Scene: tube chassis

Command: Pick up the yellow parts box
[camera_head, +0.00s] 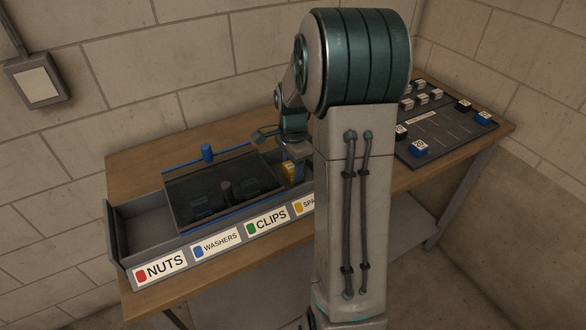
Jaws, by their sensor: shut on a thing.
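The yellow parts box (289,170) is a small block with a pale marking, in the right part of the labelled bin tray. My gripper (291,158) reaches down onto it from above and is shut on it. The box looks upright and low by the tray. I cannot tell whether its bottom still touches the tray floor. My arm hides the right end of the tray, and the fingertips are small and dark.
The tray (112,235) has labels for nuts, washers, clips and a partly hidden one. A dark lid-like panel with blue bars (207,153) covers its middle. A dark board (440,148) with several small blocks lies at the right of the wooden table (135,163).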

